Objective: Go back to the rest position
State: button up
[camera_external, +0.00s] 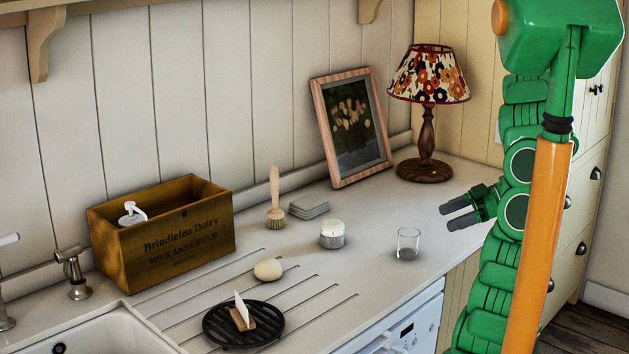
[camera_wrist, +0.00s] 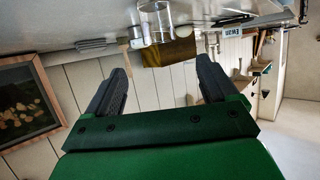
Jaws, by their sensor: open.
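My gripper (camera_external: 464,208) is at the right end of the worktop in the external view, to the right of a small clear glass (camera_external: 408,244) and apart from it. Its two dark fingers point left, toward the counter. In the wrist view my gripper (camera_wrist: 163,80) shows its fingers spread wide with nothing between them. That view looks upside down, with the glass (camera_wrist: 155,22) beyond the fingers near the top. My green and orange arm stands upright at the right of the external view.
A wooden crate (camera_external: 190,262), brush (camera_external: 276,210), coasters (camera_external: 309,208), candle jar (camera_external: 332,234), egg-like object (camera_external: 268,269) and black rack (camera_external: 218,330) stand on the worktop (camera_external: 370,285). A framed picture (camera_external: 350,125) and lamp (camera_external: 427,120) stand at the back. The sink (camera_external: 110,335) is front left.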

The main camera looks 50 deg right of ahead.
dwell(0.5)
jog(key=w+d+r+n+t+h, duration=0.1)
jog(key=w+d+r+h, duration=0.2)
jog(key=w, duration=0.4)
jog(key=w+d+r+h, duration=0.1)
jog(key=w+r+h, duration=0.2)
jog(key=w+r, duration=0.25)
jog(key=w+d+r+n+t+h, duration=0.1)
jog(key=w+d+r+h, duration=0.25)
jog(key=w, duration=0.35)
jog(key=w+a+r+m+h, duration=0.25)
jog(key=w+r+h, duration=0.25)
jog(key=r, duration=0.7)
jog(key=s+a+r+m+h, duration=0.3)
jog(key=a+r, duration=0.3)
jog(key=r, duration=0.2)
jog(key=s+a+f+m+g+y, duration=0.1)
jog(key=s+a+f+g, duration=0.3)
jog(key=s+a+f, duration=0.4)
jog(key=s+a+f+m+g+y, duration=0.2)
jog(key=s+a+f+g+y, duration=0.2)
jog(key=s+a+f, duration=0.4)
jog(key=s+a+f+m+g+y, duration=0.2)
jog(key=s+a+f+g, duration=0.3)
jog(key=s+a+f, duration=0.3)
jog(key=s+a, duration=0.4)
jog(key=s, duration=0.5)
jog(key=shift+s+a+f+y, duration=0.15)
jog(key=shift+f+y, duration=0.05)
jog(key=shift+y, duration=0.15)
